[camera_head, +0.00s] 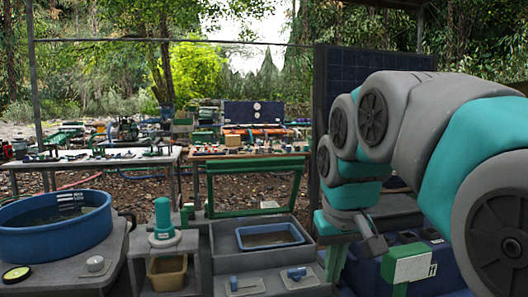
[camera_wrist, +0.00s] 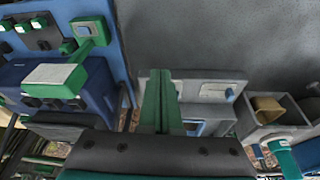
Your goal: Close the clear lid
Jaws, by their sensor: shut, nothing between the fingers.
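The clear lid (camera_head: 258,211) has a green frame and stands raised, tilted up at the back of a grey box (camera_head: 225,262). A blue tray (camera_head: 270,236) sits in the open box; part of it shows in the wrist view (camera_wrist: 193,128). My gripper (camera_wrist: 160,80) shows in the wrist view as two green fingers pressed together with nothing between them. It hangs to the right of the box in the head view, apart from the lid. The lid cannot be made out clearly in the wrist view.
Grey plates with blue handles (camera_head: 296,274) lie at the box's front. A teal pump (camera_head: 163,220), tan bin (camera_head: 167,278) and blue tub (camera_head: 55,240) stand left. A blue case (camera_head: 430,270) with a white-green panel (camera_head: 410,266) stands right. Cluttered tables (camera_head: 90,158) are behind.

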